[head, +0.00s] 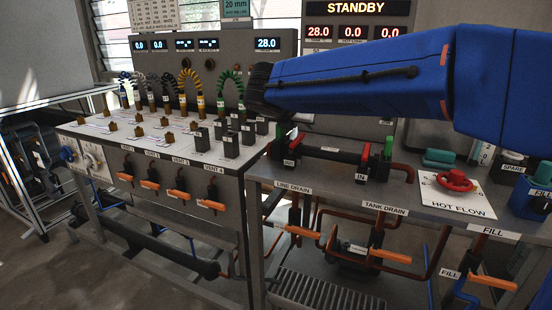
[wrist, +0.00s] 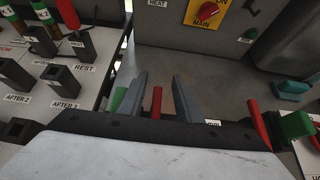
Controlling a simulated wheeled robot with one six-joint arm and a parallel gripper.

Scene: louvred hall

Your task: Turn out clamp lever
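In the wrist view a red clamp lever (wrist: 157,103) stands between the two grey fingers of my gripper (wrist: 159,90). The fingers are apart, with a gap visible on each side of the lever. A green block (wrist: 118,99) shows beside the left finger. A second red lever (wrist: 259,125) stands at the right, beside another green block (wrist: 297,125). In the head view this second lever (head: 366,153) stands by the right clamp marked IN. My blue arm reaches in from the right, and its dark wrist end is above the left clamp. My fingers are mostly hidden there.
A dark pipe (head: 330,154) runs between the clamps. A peg panel (head: 170,138) with several black sockets stands left, across a gap. A red HOT FLOW valve wheel (head: 455,181) is right. The back cabinet carries a red MAIN switch (wrist: 208,12).

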